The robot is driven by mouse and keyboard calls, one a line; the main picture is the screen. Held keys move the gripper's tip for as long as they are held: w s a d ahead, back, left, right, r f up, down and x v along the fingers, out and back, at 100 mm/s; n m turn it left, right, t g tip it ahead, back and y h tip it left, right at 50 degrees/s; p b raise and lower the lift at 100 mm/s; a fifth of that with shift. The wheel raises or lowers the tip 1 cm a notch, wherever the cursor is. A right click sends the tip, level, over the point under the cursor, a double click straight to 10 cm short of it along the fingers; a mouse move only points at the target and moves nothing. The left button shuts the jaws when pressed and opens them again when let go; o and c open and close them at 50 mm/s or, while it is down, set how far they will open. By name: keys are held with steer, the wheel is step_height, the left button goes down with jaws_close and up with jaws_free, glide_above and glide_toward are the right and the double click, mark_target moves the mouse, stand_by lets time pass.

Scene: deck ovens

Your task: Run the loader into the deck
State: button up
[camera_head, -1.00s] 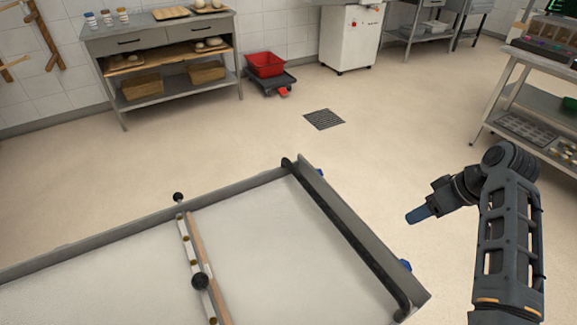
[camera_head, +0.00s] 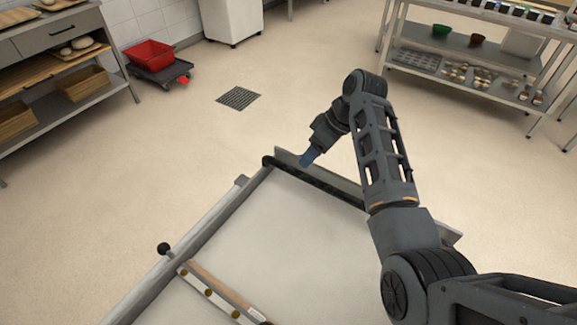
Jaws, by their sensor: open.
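The loader (camera_head: 270,235) is a wide pale flat bed with grey metal side rails, running from the bottom of the head view to the middle. A black handle bar (camera_head: 318,183) lies along its far end, partly hidden behind my arm. A crossbar with a wooden strip (camera_head: 222,293) and a black knob (camera_head: 163,249) lies across the bed at lower left. No oven deck is in view.
A red bin (camera_head: 150,54) on a dark dolly stands at upper left beside a grey workbench (camera_head: 60,30). A floor drain (camera_head: 238,98) lies beyond the loader. A metal shelf table (camera_head: 470,65) with trays and bowls stands at upper right. The floor between is clear.

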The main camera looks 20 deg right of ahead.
mark_target(300, 171)
steer(key=x, duration=0.7)
jaws_close()
stand_by(0.4)
